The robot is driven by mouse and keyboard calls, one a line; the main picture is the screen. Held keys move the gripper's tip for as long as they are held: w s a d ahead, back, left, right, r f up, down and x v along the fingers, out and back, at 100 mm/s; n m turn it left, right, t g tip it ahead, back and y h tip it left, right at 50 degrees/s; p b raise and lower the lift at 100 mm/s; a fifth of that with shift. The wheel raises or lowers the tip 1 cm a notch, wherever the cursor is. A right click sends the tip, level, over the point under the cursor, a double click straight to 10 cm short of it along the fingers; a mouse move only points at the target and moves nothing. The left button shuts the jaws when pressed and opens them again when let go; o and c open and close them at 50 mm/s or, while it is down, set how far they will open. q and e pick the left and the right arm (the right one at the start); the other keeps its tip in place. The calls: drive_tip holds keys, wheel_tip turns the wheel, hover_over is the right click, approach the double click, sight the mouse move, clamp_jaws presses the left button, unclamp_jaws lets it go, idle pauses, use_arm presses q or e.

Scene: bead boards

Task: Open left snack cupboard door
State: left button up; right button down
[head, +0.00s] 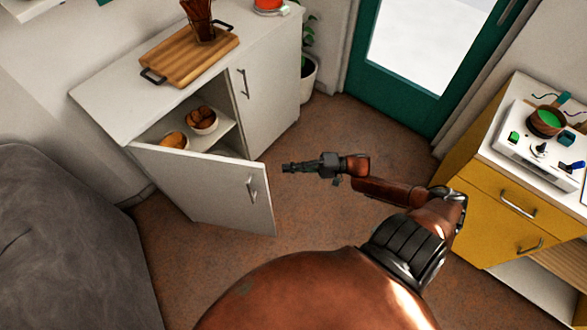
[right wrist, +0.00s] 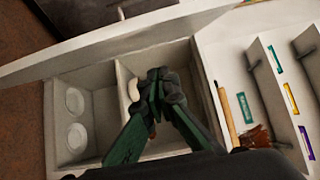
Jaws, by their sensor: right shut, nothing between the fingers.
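The white snack cupboard (head: 160,92) stands at the upper left of the head view. Its left door (head: 205,186) is swung well out from the body, with a metal handle (head: 251,188) near its free edge. A shelf inside shows a bowl of round brown food (head: 202,120) and another bowl (head: 174,140). The right door (head: 268,95) is closed. My right gripper (head: 286,168) is shut and empty, just right of the open door's free edge, with a small apparent gap. Its closed fingers (right wrist: 157,82) show in the right wrist view before pale open compartments. My left gripper is out of view.
A wooden board (head: 190,57) and a jar of sticks (head: 203,25) stand on the cupboard top. A grey sofa-like shape (head: 65,245) fills the lower left. A yellow cabinet (head: 485,210) stands at right. Brown floor (head: 330,125) is clear between them.

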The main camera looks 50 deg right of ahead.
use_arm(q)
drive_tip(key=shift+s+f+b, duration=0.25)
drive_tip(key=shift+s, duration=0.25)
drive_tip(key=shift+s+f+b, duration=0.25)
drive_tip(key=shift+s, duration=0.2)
use_arm(e)
drive_tip(key=w+a, duration=0.1)
drive_tip(key=a, duration=0.6)
drive_tip(key=shift+w+a, duration=0.2)
drive_tip(key=shift+w, duration=0.2)
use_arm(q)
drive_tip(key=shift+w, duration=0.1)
